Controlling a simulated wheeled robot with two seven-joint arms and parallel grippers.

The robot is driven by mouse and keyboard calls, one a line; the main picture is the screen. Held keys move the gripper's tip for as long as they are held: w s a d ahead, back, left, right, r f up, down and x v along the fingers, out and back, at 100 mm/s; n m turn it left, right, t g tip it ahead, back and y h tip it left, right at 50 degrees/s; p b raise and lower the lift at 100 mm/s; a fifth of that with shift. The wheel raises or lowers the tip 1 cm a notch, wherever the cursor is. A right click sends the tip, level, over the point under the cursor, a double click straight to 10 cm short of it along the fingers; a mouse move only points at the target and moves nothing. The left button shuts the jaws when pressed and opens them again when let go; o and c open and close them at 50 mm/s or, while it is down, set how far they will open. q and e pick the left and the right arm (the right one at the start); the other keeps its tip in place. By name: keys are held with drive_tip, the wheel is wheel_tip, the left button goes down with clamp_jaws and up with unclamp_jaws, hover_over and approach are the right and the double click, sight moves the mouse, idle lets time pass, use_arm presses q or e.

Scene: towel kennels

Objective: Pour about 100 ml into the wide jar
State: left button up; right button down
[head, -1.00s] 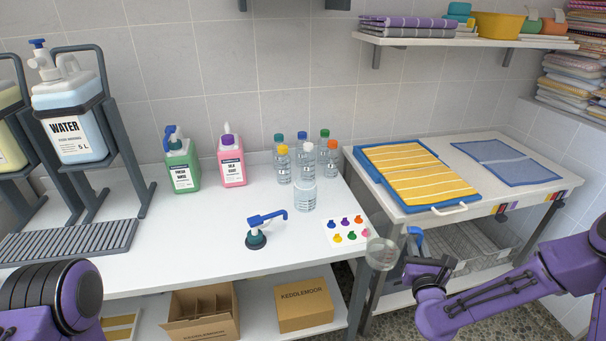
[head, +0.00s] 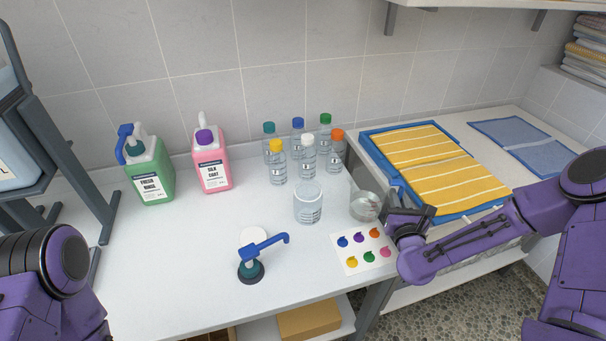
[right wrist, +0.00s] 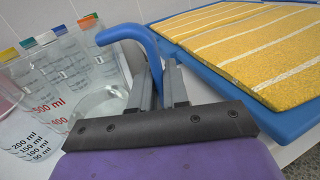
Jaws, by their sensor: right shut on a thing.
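The wide clear jar (head: 308,203) stands upright on the white bench, in front of several capped bottles. Black ml marks show on clear glass (right wrist: 30,150) at the lower left of the right wrist view. My right gripper (head: 396,207) is shut on the blue handle (right wrist: 140,42) of a clear jug (head: 365,207). The jug is held just right of the jar, apart from it, near the bench's right edge. Red ml marks show in the right wrist view. How much liquid is in the jug or jar is hard to tell. My left gripper is out of view.
A blue pump (head: 252,268) stands in front of the jar, beside a card with coloured spots (head: 362,251). Green (head: 149,172) and pink (head: 212,165) jugs stand behind left. A yellow striped towel (head: 440,170) lies on the table at right.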

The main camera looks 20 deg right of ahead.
drive_tip(key=shift+w, duration=0.4)
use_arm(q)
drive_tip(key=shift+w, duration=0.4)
use_arm(e)
drive_tip(key=shift+r, duration=0.1)
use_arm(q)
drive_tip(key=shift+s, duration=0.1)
use_arm(e)
drive_tip(key=shift+s, duration=0.1)
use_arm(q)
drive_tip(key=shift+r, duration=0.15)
use_arm(e)
drive_tip(key=shift+a+r, duration=0.1)
drive_tip(key=shift+r, duration=0.05)
use_arm(q)
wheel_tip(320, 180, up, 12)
drive_tip(key=p, duration=1.2)
use_arm(e)
drive_tip(key=w+a+r+n, duration=0.2)
drive_tip(key=a+r+n, duration=0.5)
drive_tip(key=r+n, duration=0.4)
drive_tip(key=shift+a+r, duration=0.15)
drive_tip(key=shift+r, duration=0.75)
use_arm(q)
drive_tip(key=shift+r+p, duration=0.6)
drive_tip(key=shift+p, duration=0.15)
use_arm(e)
drive_tip(key=shift+w+a+r+n, duration=0.2)
drive_tip(key=shift+a+r+n, duration=0.05)
drive_tip(key=shift+r+n, duration=0.25)
